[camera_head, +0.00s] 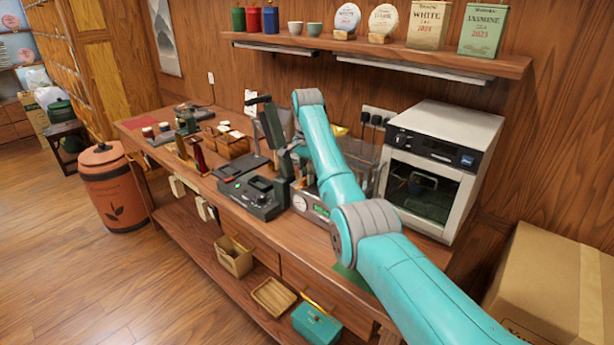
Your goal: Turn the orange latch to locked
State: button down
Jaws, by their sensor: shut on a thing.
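I cannot make out the orange latch in the head view. A dark machine (252,194) with a green-lit panel and a raised dark part stands at the front edge of the wooden bench. My teal arm reaches in from the lower right and bends down behind its upper joint. My gripper (284,170) looks dark against the machine's raised part and is mostly hidden. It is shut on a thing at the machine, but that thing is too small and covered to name.
A white oven (443,165) stands right of my arm on the bench (200,185). Left of the machine are wooden boxes (230,143) and small jars. A shelf (390,58) with tins hangs above. A cardboard box (555,285) is at the lower right.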

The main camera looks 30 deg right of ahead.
jog(key=c, duration=1.2)
grip_release()
jog(key=shift+m, duration=0.3)
